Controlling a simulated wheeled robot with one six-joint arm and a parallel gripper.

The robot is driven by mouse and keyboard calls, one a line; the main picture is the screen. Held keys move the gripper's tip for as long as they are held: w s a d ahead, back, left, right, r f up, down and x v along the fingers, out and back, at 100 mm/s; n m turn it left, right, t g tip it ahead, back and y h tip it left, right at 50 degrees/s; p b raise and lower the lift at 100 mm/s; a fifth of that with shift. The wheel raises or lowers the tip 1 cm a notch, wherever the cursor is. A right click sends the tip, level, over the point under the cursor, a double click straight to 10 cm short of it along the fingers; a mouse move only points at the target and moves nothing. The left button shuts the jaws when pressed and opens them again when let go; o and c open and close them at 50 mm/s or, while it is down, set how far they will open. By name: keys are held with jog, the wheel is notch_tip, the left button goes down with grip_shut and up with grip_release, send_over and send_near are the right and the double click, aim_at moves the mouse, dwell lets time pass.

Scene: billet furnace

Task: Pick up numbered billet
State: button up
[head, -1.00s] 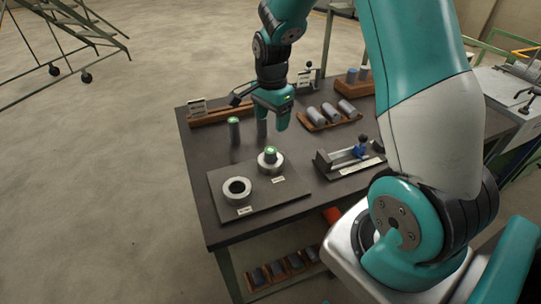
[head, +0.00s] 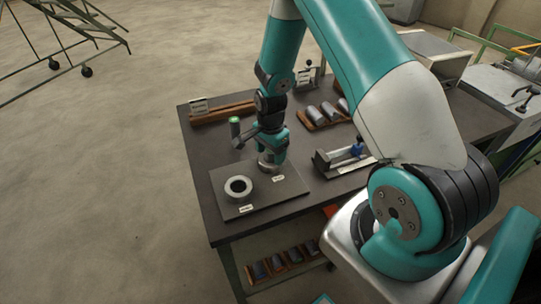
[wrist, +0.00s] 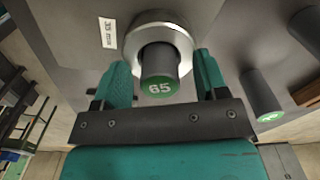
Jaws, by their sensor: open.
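The numbered billet (wrist: 159,86) is a dark cylinder with a green end marked 65 in the wrist view. It stands in a pale metal ring (wrist: 160,35) on a dark plate (head: 288,192). My gripper (wrist: 163,76) is open, with one teal finger on each side of the billet; I cannot tell whether they touch it. In the head view my gripper (head: 270,158) is low over the ring and hides the billet. A second green-ended billet (head: 235,128) stands on the table behind the plate; it is at the right in the wrist view (wrist: 264,98).
An empty ring (head: 227,190) is at the plate's left. A rack of grey cylinders (head: 313,125) and a fixture with a blue knob (head: 330,163) stand to the right. A wooden rail (head: 225,115) lies at the back. The table's front left is clear.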

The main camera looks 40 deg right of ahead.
grip_shut()
jog(key=shift+r, duration=0.15)
notch_tip(320, 180, up, 19)
jog(key=b, duration=0.3)
jog(key=shift+f+b, duration=3.55)
jog(key=shift+f, duration=1.7)
